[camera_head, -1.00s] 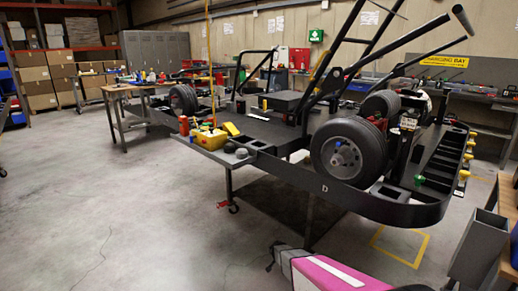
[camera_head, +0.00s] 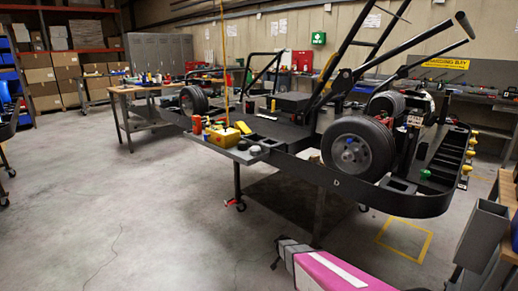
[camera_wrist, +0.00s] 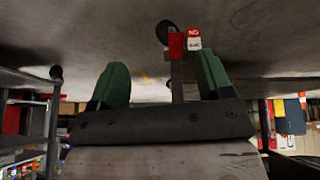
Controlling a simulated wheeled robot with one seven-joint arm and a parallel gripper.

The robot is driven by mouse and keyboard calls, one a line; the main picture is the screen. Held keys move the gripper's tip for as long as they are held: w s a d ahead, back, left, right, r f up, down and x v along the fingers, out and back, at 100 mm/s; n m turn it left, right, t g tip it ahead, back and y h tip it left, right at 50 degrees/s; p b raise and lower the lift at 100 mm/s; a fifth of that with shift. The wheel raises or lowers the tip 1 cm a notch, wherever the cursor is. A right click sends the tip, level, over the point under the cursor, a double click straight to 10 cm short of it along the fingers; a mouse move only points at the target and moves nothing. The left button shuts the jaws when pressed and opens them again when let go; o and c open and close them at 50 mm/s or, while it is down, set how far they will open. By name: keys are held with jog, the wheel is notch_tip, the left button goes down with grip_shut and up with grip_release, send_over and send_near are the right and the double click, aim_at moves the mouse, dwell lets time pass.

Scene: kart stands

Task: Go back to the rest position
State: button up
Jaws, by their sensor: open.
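My gripper (camera_wrist: 160,85) shows in the wrist view with its two green fingers standing apart, open and empty between them. The wrist view looks upside down, with the grey floor across the top. A red block and a small red-and-white label (camera_wrist: 194,40) on a stand leg appear beyond the fingers, apart from them. In the head view the gripper does not show; a pink and grey part of my own arm is at the bottom edge.
A black kart (camera_head: 357,152) stands on a wheeled stand (camera_head: 320,215) in the middle and right. A grey bin (camera_head: 481,233) is at the lower right. Shelving with cartons (camera_head: 42,88) is at the back left.

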jog(key=s+r+n+g+y, duration=0.1)
jog(key=s+r+n, duration=0.1)
jog(key=s+r, duration=0.4)
jog(key=s+d+r+n+g+y, duration=0.1)
jog(key=s+r+n, duration=0.2)
jog(key=s+r, duration=0.4)
jog(key=s+d+r+n+g+y, duration=0.1)
jog(key=s+r, duration=0.6)
jog(key=r, duration=0.9)
jog(key=shift+s+r+n+y, duration=0.2)
jog(key=shift+n+y, duration=0.3)
jog(key=shift+n, duration=0.5)
